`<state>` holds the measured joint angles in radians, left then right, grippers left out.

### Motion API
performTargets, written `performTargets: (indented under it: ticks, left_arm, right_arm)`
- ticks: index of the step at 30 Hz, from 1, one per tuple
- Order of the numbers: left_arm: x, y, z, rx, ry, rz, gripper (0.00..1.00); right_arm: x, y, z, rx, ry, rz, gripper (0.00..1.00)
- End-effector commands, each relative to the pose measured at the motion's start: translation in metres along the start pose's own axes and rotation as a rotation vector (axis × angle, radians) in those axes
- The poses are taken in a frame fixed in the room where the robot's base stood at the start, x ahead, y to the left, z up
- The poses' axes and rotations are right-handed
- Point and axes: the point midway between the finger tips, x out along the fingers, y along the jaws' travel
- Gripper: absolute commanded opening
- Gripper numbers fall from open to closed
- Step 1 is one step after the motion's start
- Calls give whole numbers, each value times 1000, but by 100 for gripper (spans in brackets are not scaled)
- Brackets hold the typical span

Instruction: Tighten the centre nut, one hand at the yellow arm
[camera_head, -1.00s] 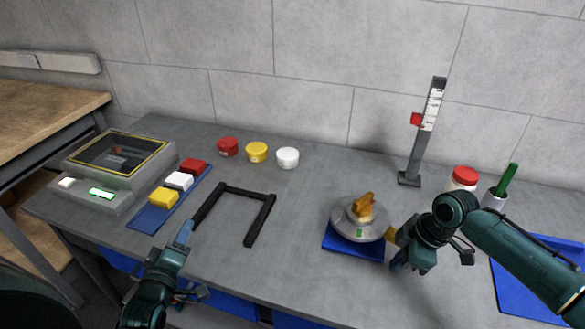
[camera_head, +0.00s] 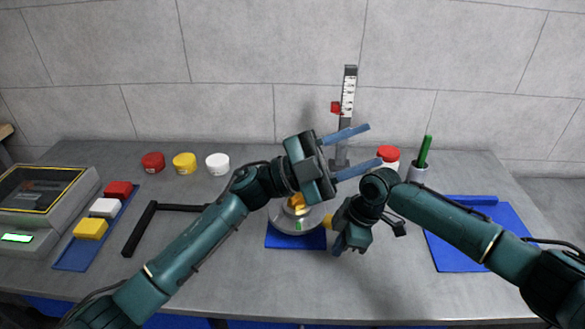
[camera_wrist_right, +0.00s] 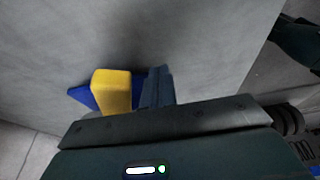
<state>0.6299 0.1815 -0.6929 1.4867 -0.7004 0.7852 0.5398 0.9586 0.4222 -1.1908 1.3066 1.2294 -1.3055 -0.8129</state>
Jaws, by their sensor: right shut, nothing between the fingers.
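The grey round hub (camera_head: 290,222) stands on a blue mat (camera_head: 285,240) at the table's middle. The orange centre nut (camera_head: 297,202) sits on top, partly hidden behind my left gripper. The yellow arm (camera_head: 329,223) sticks out from the hub's right side and also shows in the right wrist view (camera_wrist_right: 111,91). My left gripper (camera_head: 376,148) is open and empty, in front of the hub in this view, fingers pointing right. My right gripper (camera_head: 339,244) is shut and empty. In the right wrist view its fingers (camera_wrist_right: 158,87) are just right of the yellow arm; contact cannot be told.
An upright scale (camera_head: 348,105) with a red marker stands behind. A black frame (camera_head: 140,228), colored blocks and three small tubs are at left.

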Motion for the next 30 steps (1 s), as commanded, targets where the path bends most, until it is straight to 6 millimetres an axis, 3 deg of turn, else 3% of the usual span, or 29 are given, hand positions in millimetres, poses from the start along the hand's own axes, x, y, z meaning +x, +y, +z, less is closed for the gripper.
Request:
performTargets:
  ticks: [2,5,8,11,14,18,21,25,30]
  left_arm:
    - [18,22,-4,148,53,204,40]
    - [24,52,-2,326,119,466,40]
    - [12,75,10,493,176,735,40]
    - [-14,83,30,642,223,1013,40]
    - [-52,75,55,763,247,1300,40]
    - [-104,47,94,872,165,1665,40]
    - [-126,28,117,924,63,1830,40]
    - [-141,10,132,969,-32,1946,40]
    - [-148,4,141,990,-75,1990,40]
  right_arm:
    - [0,0,0,0,0,0,0]
    - [0,0,0,0,0,0,0]
    - [0,0,0,0,0,0,0]
    - [0,0,0,0,0,0,0]
    - [0,0,0,0,0,0,0]
    - [0,0,0,0,0,0,0]
    - [0,0,0,0,0,0,0]
    - [0,0,0,0,0,0,0]
    - [0,0,0,0,0,0,0]
